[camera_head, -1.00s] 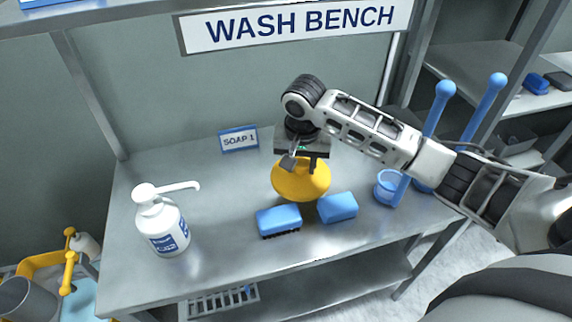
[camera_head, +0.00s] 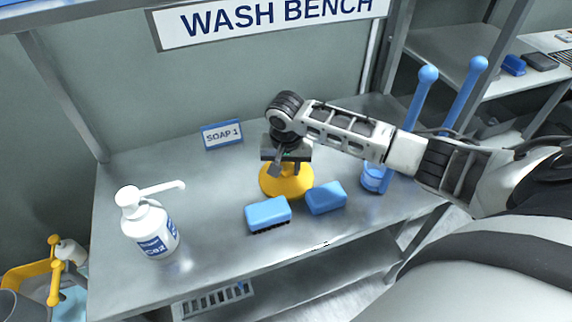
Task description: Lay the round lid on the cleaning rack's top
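The round lid (camera_head: 287,186) is a yellow disc on the steel wash bench, behind two blue brushes. My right gripper (camera_head: 286,169) points down right over the lid. Its two fingers show apart, one on each side of the lid's middle, and it looks open. The gripper hides the lid's centre, so I cannot tell whether the fingers touch it or whether a knob stands between them. No thing in view can be surely told as the cleaning rack. My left gripper is not in view.
Blue brushes (camera_head: 268,214) (camera_head: 325,198) lie just in front of the lid. A white soap pump bottle (camera_head: 150,232) stands at the left, a SOAP 1 sign (camera_head: 222,134) at the back. Blue long-handled tools (camera_head: 418,100) stand at the right. A yellow-handled cart (camera_head: 54,270) is at lower left.

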